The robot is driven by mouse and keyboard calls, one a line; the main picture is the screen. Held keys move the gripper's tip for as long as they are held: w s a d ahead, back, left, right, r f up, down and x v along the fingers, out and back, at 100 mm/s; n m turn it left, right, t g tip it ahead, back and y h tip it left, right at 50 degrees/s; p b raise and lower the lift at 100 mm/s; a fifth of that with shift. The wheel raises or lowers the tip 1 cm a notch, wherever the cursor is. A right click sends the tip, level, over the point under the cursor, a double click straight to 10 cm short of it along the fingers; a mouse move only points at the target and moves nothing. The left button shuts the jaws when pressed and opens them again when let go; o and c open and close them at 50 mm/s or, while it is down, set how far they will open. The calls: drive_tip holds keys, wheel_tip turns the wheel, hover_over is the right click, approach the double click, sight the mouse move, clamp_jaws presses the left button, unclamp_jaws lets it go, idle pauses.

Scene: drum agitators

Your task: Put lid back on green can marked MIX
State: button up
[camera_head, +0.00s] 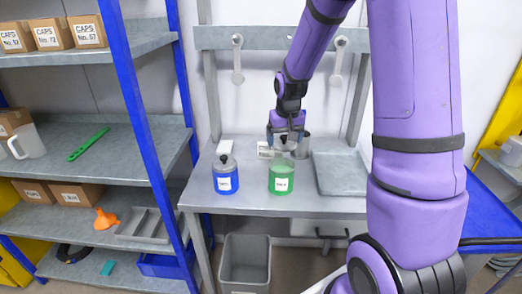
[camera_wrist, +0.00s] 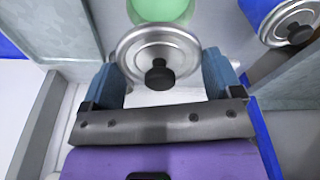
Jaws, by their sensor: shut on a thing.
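The green can (camera_head: 282,182) stands upright on the bench, with a white label too small to read surely. Its upper part looks pale and clear. The lid's black knob (camera_wrist: 159,74) faces the camera. Green of the can (camera_wrist: 160,8) shows past the lid.
A blue can (camera_head: 227,181) with its lid on stands left of the green can. A grey metal tray (camera_head: 342,190) lies to the right. A blue-post shelf (camera_head: 135,90) stands left.

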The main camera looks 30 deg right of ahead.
drive_tip(key=shift+s+a+r, duration=0.1)
drive_tip(key=shift+s+r, duration=0.05)
drive_tip(key=shift+s, duration=0.05)
drive_tip(key=shift+a+f, duration=0.2)
drive_tip(key=shift+f, duration=2.95)
drive_tip(key=shift+f, duration=0.2)
drive_tip(key=o, duration=0.7)
drive_tip(key=shift+r, duration=3.55)
